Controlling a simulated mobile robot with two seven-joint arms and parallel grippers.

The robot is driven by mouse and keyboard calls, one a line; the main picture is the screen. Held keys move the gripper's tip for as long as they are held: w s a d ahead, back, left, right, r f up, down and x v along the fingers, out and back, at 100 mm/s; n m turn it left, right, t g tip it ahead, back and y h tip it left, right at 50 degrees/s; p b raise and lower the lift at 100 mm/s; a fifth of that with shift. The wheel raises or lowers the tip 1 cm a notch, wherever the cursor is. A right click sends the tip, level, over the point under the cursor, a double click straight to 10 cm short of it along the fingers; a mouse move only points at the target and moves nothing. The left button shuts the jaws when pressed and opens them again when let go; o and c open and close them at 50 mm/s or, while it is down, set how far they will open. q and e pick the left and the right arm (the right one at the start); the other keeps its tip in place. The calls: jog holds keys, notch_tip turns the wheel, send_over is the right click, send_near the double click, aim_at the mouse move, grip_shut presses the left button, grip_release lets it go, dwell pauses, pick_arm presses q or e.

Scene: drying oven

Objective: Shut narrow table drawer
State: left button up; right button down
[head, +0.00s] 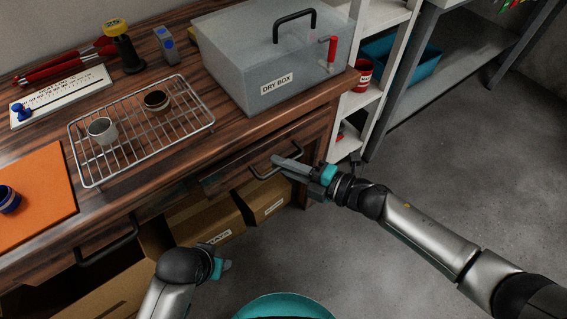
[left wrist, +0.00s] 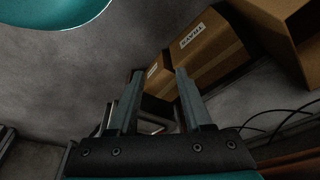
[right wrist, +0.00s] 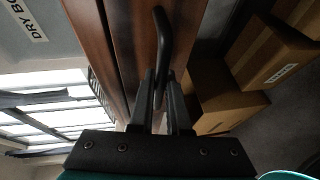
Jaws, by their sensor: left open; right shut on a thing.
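The narrow drawer (head: 232,179) has a dark wooden front below the table top, under the dry box. How far it stands out from the table is hard to tell. Its black bar handle (head: 260,175) also shows in the right wrist view (right wrist: 160,42). My right gripper (head: 283,164) is shut on this handle, with a finger on each side of it in the right wrist view (right wrist: 161,84). My left gripper (head: 224,266) hangs low in front of the table, apart from the drawer. In the left wrist view its fingers (left wrist: 158,75) are open with nothing between them.
Another black handle (head: 107,244) is at the left of the table front. Cardboard boxes (head: 208,222) stand under the table. A wire rack (head: 142,131), a grey dry box (head: 262,62) and an orange mat (head: 32,200) are on top. White shelves (head: 366,98) stand at right.

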aim_at(272, 153)
jog(key=w+a, duration=0.2)
jog(key=w, duration=0.1)
jog(key=shift+w+a+b, duration=0.2)
jog(key=shift+a+b, duration=0.05)
jog(key=shift+b, duration=0.1)
jog(key=c, duration=0.9)
grip_release()
jog(key=shift+w+a, duration=0.1)
pick_arm(q)
jog(key=shift+w+r, duration=0.1)
jog(key=shift+r, duration=0.5)
jog(key=shift+w, duration=0.15)
jog(key=shift+r, duration=0.1)
